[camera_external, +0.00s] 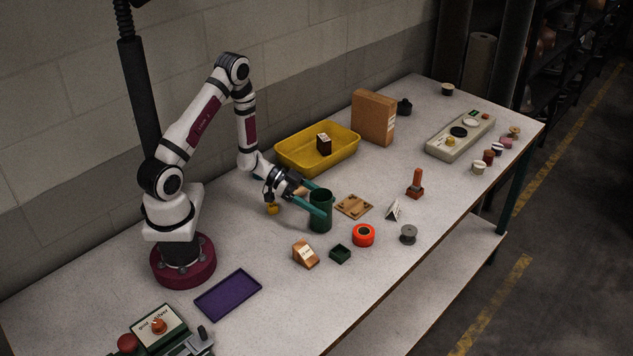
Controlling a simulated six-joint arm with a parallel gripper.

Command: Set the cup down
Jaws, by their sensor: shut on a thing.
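A dark green cup (321,215) is upright near the middle of the table (262,262). My gripper (321,200) reaches it from the left with teal fingers, one on each side of the cup's upper part, shut on it. The cup's base is at or very close to the tabletop; I cannot tell whether it touches. Part of the cup's near side is hidden by a finger.
Around the cup are a wooden plate (354,206), an orange-red ring (363,235), a small dark green box (340,254) and a tan wedge block (305,254). A yellow tray (345,160) stands behind. A purple tray (228,294) lies front left.

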